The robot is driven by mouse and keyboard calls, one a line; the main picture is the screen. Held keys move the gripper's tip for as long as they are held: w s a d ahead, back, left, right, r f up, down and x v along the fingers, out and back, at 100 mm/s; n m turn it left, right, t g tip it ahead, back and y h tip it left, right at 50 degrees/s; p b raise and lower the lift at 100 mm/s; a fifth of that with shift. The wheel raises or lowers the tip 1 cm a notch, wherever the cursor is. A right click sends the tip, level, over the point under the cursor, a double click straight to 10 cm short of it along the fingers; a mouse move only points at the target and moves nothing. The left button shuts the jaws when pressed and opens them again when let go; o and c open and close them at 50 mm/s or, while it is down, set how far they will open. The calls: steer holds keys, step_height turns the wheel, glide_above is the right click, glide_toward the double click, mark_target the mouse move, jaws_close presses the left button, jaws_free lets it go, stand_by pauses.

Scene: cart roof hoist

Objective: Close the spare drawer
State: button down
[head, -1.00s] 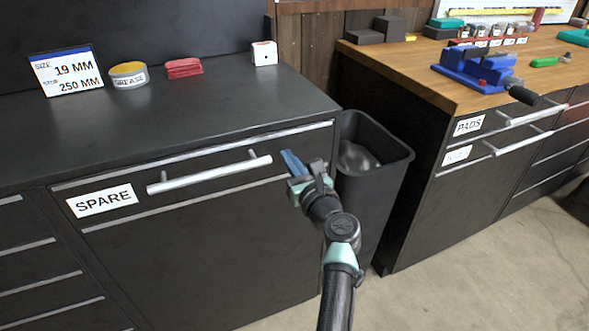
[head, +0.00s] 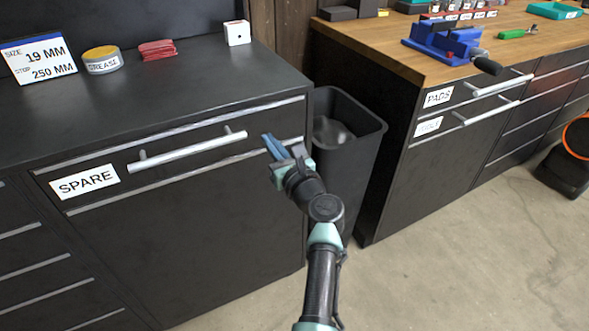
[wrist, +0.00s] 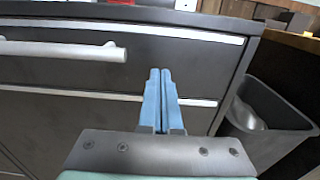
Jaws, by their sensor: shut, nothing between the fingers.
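The spare drawer (head: 210,157) is a dark drawer front with a "SPARE" label and a silver bar handle (head: 188,151). Its front looks level with the cabinet, with no clear gap showing. My gripper (head: 272,143), with blue fingers, is in front of the drawer's right part, to the right of the handle. In the wrist view the shut, empty fingers (wrist: 160,84) point at the drawer front, and the handle (wrist: 62,50) lies to their left. I cannot tell whether the fingertips touch the front.
A black bin (head: 343,133) stands right of the cabinet. The wooden workbench (head: 385,50) with its blue vise (head: 440,42) is farther right. A sign (head: 40,60), grease tin (head: 102,60), red cloths (head: 157,50) and white box (head: 236,33) sit on the black top.

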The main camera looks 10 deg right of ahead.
steer(key=p+v, duration=0.2)
steer(key=v, duration=0.8)
steer(key=s+a+r+n+t, duration=0.1)
steer(key=a+r+n, duration=0.2)
steer(key=r+n, duration=0.75)
steer(key=s+a+r+n+t, duration=0.1)
steer(key=a+r+n+t, duration=0.15)
steer(key=r+n, duration=0.85)
steer(key=s+a+r+n+t+h+p, duration=0.15)
steer(key=s+r+n, duration=0.35)
steer(key=r, duration=0.5)
steer(key=s+a+r+n+t+h, duration=0.2)
steer(key=s+r+n+t, duration=0.1)
steer(key=s+r, duration=0.55)
steer(key=s+a+r+n+t+h+p, duration=0.15)
steer(key=s+r+n, duration=0.35)
steer(key=r, duration=0.5)
step_height(320, 180, up, 15)
steer(key=m+p, duration=0.1)
steer(key=p, duration=1.3)
steer(key=shift+s+p, duration=0.25)
steer(key=shift+p, duration=0.05)
steer(key=shift+d+f+m+t, duration=0.1)
steer(key=shift+m+t, duration=0.15)
